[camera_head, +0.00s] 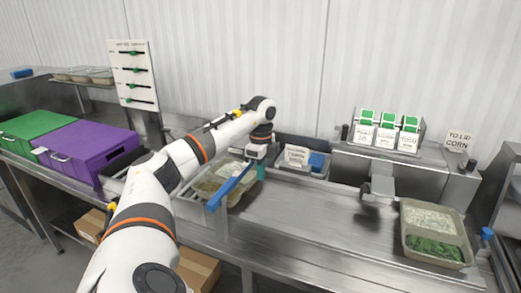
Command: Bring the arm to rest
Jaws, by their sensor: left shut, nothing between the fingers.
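My left arm reaches in from the lower left, over the steel counter (310,222). My left gripper (259,172) points down at the arm's far end, near the middle of the counter. It is shut and empty. A blue bar (231,186) lies slanted just left of it, over a clear tray (212,178); I cannot tell whether the gripper touches the bar. The arm hides part of the counter and tray. My right gripper is not in view.
A compartment tray (435,219) with pale grains and greens sits at the right. A purple box (90,146) and a green box (30,128) stand at the left. A card stand (388,133) and a corn sign (457,141) are at the back. The middle counter is clear.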

